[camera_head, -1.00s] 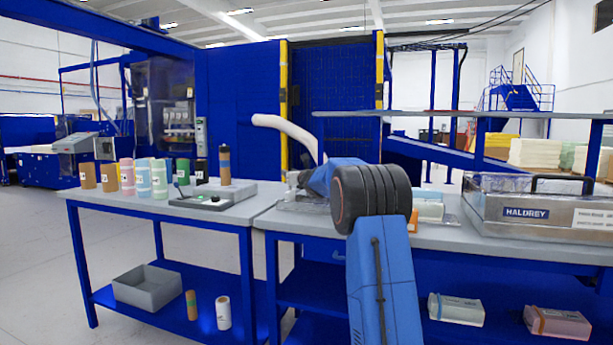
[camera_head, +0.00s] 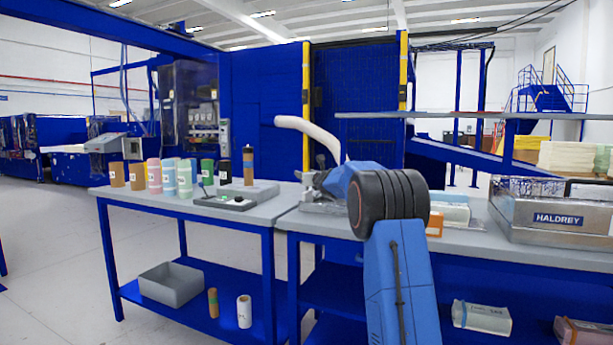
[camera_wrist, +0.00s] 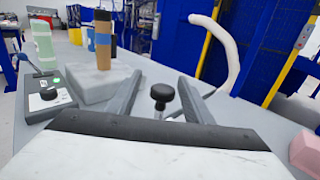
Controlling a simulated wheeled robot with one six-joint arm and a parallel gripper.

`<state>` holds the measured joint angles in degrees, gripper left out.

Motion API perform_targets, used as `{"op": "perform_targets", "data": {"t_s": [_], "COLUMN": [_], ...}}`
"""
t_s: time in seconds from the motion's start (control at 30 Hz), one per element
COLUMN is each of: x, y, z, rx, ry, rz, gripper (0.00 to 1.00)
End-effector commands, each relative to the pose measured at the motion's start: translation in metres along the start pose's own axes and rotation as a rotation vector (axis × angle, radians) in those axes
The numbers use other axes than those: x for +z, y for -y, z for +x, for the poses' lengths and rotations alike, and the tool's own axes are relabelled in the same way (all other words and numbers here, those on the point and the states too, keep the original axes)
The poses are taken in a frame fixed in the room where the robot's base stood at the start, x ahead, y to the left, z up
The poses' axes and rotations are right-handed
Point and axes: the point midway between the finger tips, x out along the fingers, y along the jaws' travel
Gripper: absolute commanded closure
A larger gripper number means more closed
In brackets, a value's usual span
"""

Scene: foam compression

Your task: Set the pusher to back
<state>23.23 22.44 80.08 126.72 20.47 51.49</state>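A black round knob on a short stem (camera_wrist: 162,93) shows in the wrist view, between and beyond my fingers. It may be the pusher's handle, but I cannot tell for sure, and the rest of its mechanism is hidden. My gripper (camera_wrist: 158,92) is open, with its two grey fingers spread on either side of the knob and a visible gap between them. In the head view, my gripper (camera_head: 309,178) is small and partly hidden by my arm, above the near end of the right bench.
A control box (camera_head: 224,202) with a green light sits on the left bench. A brown and black cylinder (camera_head: 248,165) stands on a grey block (camera_head: 256,192). Several foam rolls (camera_head: 154,177) stand further left. A HALDREY case (camera_head: 555,218) occupies the right bench. A pale curved hose (camera_wrist: 232,50) rises behind.

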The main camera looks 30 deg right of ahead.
Motion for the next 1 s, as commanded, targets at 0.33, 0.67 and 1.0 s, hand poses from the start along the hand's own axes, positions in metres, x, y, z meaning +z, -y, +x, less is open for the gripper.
{"op": "perform_targets", "data": {"t_s": [0.33, 0.67, 1.0], "x": [0.001, 0.001, 0.0], "y": [0.001, 0.001, 0.0], "z": [-0.027, -0.084, -0.142], "rx": [-0.002, -0.001, -0.001], "ry": [-0.001, 0.0, 0.0], "rz": [0.0, 0.001, 0.0], "gripper": [0.54, 0.54, 0.54]}}
